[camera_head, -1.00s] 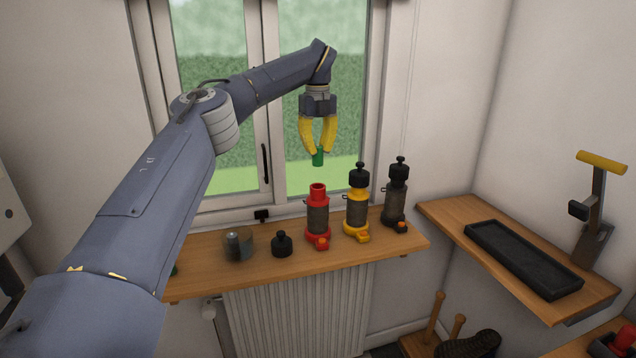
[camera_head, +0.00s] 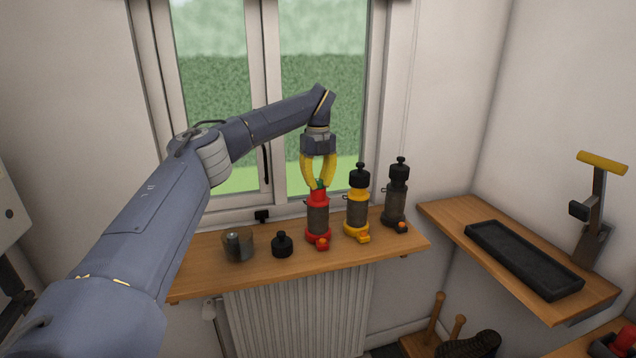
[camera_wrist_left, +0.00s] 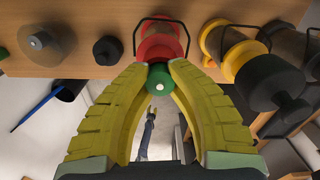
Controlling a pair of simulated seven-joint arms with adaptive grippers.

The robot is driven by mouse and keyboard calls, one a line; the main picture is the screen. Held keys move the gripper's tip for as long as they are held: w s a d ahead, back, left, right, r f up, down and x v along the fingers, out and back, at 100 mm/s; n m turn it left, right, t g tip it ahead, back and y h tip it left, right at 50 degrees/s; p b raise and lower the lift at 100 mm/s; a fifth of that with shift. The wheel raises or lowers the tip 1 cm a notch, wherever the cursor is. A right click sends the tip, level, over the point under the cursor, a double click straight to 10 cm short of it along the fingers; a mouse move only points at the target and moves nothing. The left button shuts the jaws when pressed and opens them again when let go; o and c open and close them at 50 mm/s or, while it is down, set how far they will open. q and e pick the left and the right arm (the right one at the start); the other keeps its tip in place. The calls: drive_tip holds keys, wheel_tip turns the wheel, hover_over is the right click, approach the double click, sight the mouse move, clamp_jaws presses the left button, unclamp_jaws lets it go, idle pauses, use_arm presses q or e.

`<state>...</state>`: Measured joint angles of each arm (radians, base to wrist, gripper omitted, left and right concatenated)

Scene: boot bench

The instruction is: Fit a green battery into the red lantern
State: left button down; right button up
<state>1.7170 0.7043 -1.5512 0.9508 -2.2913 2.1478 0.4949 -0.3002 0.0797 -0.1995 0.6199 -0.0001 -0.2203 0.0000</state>
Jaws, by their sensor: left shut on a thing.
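The red lantern (camera_head: 318,219) stands upright on the window shelf, its top uncapped. My left gripper (camera_head: 319,184) is directly above it, yellow fingers pointing down and shut on a green battery (camera_head: 320,184). The battery's lower end is at the lantern's mouth; from the head view I cannot tell how far inside it is. In the left wrist view the battery (camera_wrist_left: 160,79) sits between the fingertips, in front of the lantern's red top (camera_wrist_left: 158,48). A black cap (camera_head: 282,245) stands on the shelf left of the lantern.
A yellow lantern (camera_head: 357,214) and a dark lantern (camera_head: 395,202), both capped, stand close to the right of the red one. A grey cup-like container (camera_head: 238,246) stands at the left. A side shelf holds a black tray (camera_head: 524,260).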

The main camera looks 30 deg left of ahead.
use_arm(q)
drive_tip(key=shift+f, duration=0.1)
drive_tip(key=c, duration=1.3)
unclamp_jaws()
